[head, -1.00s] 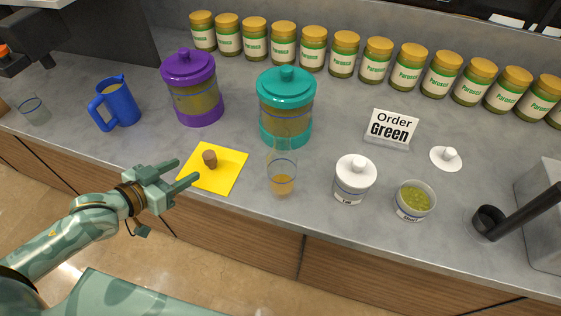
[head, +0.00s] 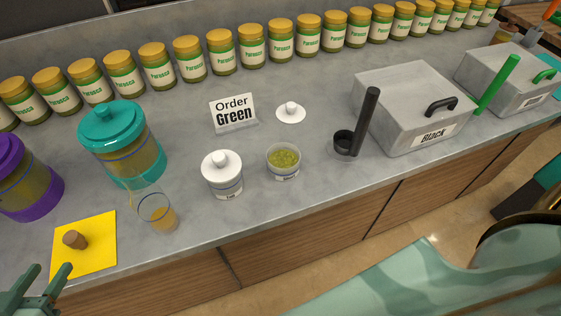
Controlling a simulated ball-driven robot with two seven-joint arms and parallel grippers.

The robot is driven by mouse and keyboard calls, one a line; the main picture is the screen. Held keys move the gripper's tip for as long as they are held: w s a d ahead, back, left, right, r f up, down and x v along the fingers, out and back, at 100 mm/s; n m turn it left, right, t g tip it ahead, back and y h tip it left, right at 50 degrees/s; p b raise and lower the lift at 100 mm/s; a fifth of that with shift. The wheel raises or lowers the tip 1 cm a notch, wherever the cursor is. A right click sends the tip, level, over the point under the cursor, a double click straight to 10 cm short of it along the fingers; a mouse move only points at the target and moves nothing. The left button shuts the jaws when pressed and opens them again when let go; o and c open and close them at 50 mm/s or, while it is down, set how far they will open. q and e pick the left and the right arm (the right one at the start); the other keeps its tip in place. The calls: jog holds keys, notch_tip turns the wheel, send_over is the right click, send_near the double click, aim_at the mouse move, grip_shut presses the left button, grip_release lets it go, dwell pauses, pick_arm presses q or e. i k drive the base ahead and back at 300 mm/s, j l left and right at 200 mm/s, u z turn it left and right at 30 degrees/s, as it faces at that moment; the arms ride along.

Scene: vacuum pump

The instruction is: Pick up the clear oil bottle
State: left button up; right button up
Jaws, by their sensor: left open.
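The clear oil bottle (head: 158,213) stands upright on the counter, with a little amber liquid at its bottom and a blue line around it. Its clear upper part overlaps the teal-lidded jar (head: 122,145) behind and is hard to make out. A brown cork (head: 74,239) lies on a yellow square (head: 97,259) to the left of the bottle. My left gripper (head: 50,272) is open and empty at the bottom left corner, partly cut off by the frame, near the yellow square and apart from the bottle. My right gripper does not show.
A white lidded pot (head: 222,176) and an open pot of green bits (head: 284,161) stand right of the bottle.

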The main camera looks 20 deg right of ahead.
aim_at(146, 198)
jog(key=l+u, duration=0.35)
jog(key=l, duration=0.2)
jog(key=l+u, duration=0.4)
jog(key=l, duration=0.15)
jog(key=l+u, duration=0.35)
jog(key=l, duration=0.2)
